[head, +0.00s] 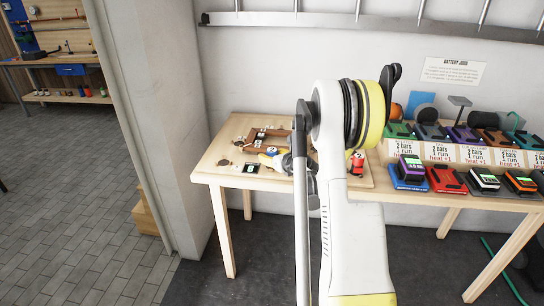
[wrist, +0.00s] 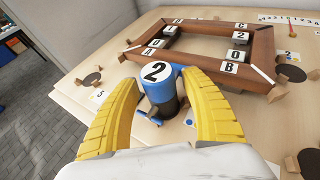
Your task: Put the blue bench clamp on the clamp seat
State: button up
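The blue bench clamp (wrist: 166,88) is a blue cylinder with a white top marked 2 and a dark lower part. It stands roughly upright between the yellow fingers of my gripper (wrist: 161,82), beside the near edge of a brown wooden frame. Both fingertips appear to press its sides. Whether its foot touches the board is hard to tell. In the head view the gripper (head: 272,159) is small and partly behind my arm. No part is clearly identifiable as the clamp seat; the frame (wrist: 205,67) carries labels with letters and numbers, including A, B and 2.
Dark round discs (wrist: 93,78) with small wooden blocks lie around the frame on the pale board. A number 5 tag (wrist: 99,95) lies left of the clamp. A red object (head: 356,163) stands right of my arm, and a rack of coloured battery packs (head: 447,178) fills the bench's right.

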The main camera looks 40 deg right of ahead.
jog(key=shift+r, duration=0.1)
jog(key=shift+s+r, duration=0.25)
jog(key=shift+s, duration=0.05)
jog(key=p+v, duration=0.4)
jog(key=v, duration=0.7)
jog(key=s+a+r+n+g+y, duration=0.15)
jog(key=a+r+n, duration=0.35)
jog(key=a+n, duration=0.65)
jog(key=s+a+r+n+g+y, duration=0.1)
jog(key=a+r+n+g+y, duration=0.15)
jog(key=a+r+n, duration=0.8)
jog(key=s+a+f+n+g, duration=0.1)
jog(key=s+a+f+n, duration=0.1)
jog(key=s+a+n, duration=0.6)
jog(key=s+a+f+n+g, duration=0.1)
jog(key=s+a+f+n, duration=0.1)
jog(key=s+a+n, duration=0.6)
jog(key=shift+s+n, duration=0.6)
jog(key=shift+s, duration=0.2)
jog(key=shift+d, duration=0.15)
